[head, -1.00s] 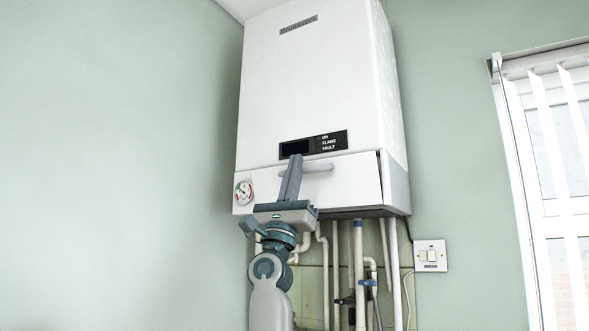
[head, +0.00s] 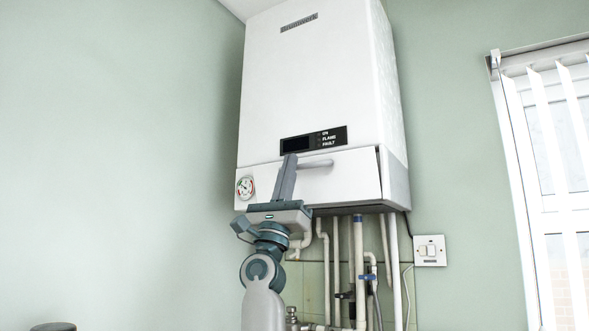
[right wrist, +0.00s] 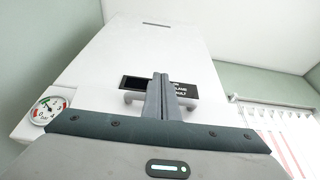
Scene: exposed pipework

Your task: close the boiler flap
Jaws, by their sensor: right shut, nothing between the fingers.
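The white boiler (head: 310,80) hangs on the wall. Its flap (head: 350,176) is the lower front panel, with a bar handle (head: 318,164). The flap lies nearly flush with the body, with a thin dark gap along its right edge. My right gripper (head: 290,158) is shut and empty, its fingers upright in front of the flap at the handle's left part. In the right wrist view the shut fingers (right wrist: 162,80) stand before the handle (right wrist: 133,97), hiding its middle. Whether they touch it I cannot tell. My left gripper is out of view.
A pressure gauge (head: 245,187) sits at the flap's left. A display panel (head: 313,140) is just above the flap. Pipes (head: 359,270) run down below the boiler, and a switch (head: 430,250) is on the wall to the right. Blinds (head: 550,180) cover a window at far right.

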